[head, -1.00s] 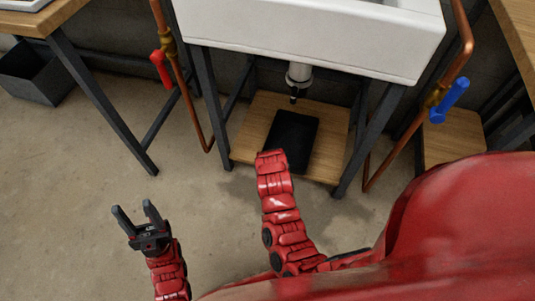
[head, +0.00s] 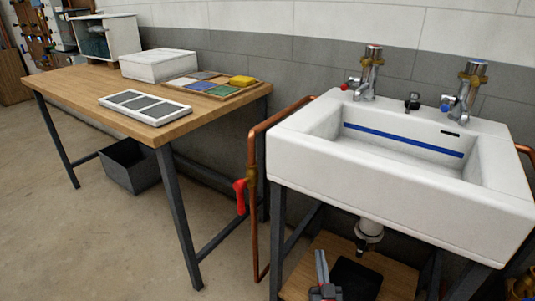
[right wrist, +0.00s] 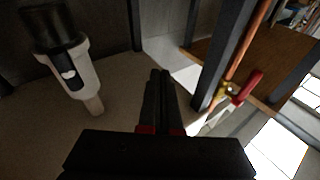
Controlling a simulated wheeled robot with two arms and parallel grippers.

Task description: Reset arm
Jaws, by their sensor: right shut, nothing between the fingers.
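My right gripper (head: 321,258) shows at the bottom of the head view, in front of the wooden shelf under the sink. Its two grey fingers point up and lie together, with nothing between them. In the right wrist view the fingers (right wrist: 160,80) are shut and empty. They are apart from the white and black drain trap (right wrist: 75,65) on the left and from the red valve handle (right wrist: 247,87) on the right. My left gripper is in neither current view.
The white sink (head: 300,165) stands over the wooden shelf (head: 305,265), which carries a black flat item (head: 357,280). A copper pipe (head: 261,200) with a red handle (head: 240,197) runs along its left. A table (head: 75,88) stands left; open floor lies before it.

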